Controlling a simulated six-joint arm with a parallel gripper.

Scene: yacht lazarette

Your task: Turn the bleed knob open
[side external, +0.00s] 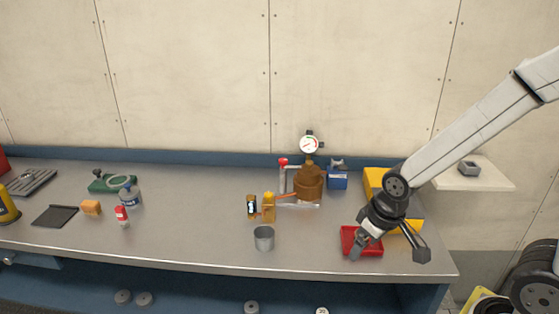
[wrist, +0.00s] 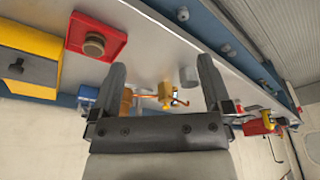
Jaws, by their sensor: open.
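A brown metal pump-like body (side external: 308,184) with a round white gauge (side external: 309,145) stands on the bench right of centre. A red knob (side external: 283,162) tops a pale post at its left; I cannot tell if this is the bleed knob. An orange lever and a yellow fitting (side external: 269,206) are at its front left. My gripper (side external: 390,250) is open and empty, to the right of the body and near the red tray. In the wrist view the yellow fitting (wrist: 165,92) shows between the fingers, farther off, and the body (wrist: 126,102) is partly hidden by one finger.
A red tray (side external: 347,238) sits near my gripper; the wrist view shows a brown round piece (wrist: 94,44) in it. A yellow box (side external: 374,180) and a blue box (side external: 337,178) stand behind. A grey cup (side external: 264,238) stands in front.

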